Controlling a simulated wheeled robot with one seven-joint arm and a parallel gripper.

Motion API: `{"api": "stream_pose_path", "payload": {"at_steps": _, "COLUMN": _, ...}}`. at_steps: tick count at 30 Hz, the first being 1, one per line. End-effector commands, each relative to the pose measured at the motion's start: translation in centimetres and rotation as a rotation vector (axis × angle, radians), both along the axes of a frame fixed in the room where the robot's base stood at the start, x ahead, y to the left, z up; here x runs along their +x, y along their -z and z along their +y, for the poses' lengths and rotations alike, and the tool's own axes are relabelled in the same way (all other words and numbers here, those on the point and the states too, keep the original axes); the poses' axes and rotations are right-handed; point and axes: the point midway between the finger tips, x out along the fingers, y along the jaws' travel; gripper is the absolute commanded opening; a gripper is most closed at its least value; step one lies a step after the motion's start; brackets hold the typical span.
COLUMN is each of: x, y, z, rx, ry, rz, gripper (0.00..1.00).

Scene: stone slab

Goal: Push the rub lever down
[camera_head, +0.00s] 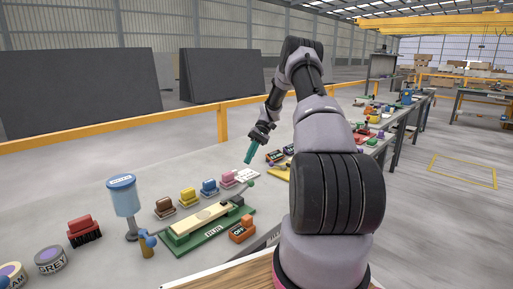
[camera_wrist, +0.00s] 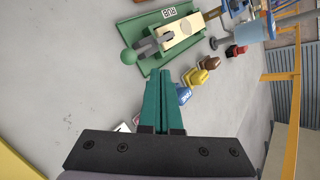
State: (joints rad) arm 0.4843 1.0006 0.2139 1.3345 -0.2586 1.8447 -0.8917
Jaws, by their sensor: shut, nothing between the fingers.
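The rub lever is a grey arm on a green base (camera_head: 205,240) marked RUB, with a cream block on it and a green ball knob (camera_head: 250,183) at its far right end. In the wrist view the knob (camera_wrist: 128,57) is left of my fingertips, and the green base (camera_wrist: 150,65) lies above them. My gripper (camera_head: 247,161) has teal fingers pressed together, empty, pointing down. In the head view the fingertips are above the knob and apart from it. In the wrist view the shut fingers (camera_wrist: 162,73) hide part of the slab and stamps.
An orange OFF switch (camera_head: 242,231) stands right of the base. Coloured stamp blocks (camera_head: 209,187) line up behind it. Bare slab lies behind the blocks.

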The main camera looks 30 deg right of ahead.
Motion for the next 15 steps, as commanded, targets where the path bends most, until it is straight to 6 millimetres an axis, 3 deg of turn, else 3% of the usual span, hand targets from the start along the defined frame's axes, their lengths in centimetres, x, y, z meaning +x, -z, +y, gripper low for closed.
{"api": "stream_pose_path", "payload": {"at_steps": 6, "x": 1.9, "y": -2.5, "z": -2.8, "rx": 0.0, "ry": 0.0, "rz": -0.002, "gripper": 0.0}}
{"api": "stream_pose_path", "payload": {"at_steps": 15, "x": 2.8, "y": -3.7, "z": -4.2, "rx": 0.002, "ry": -0.001, "rz": 0.0, "gripper": 0.0}}
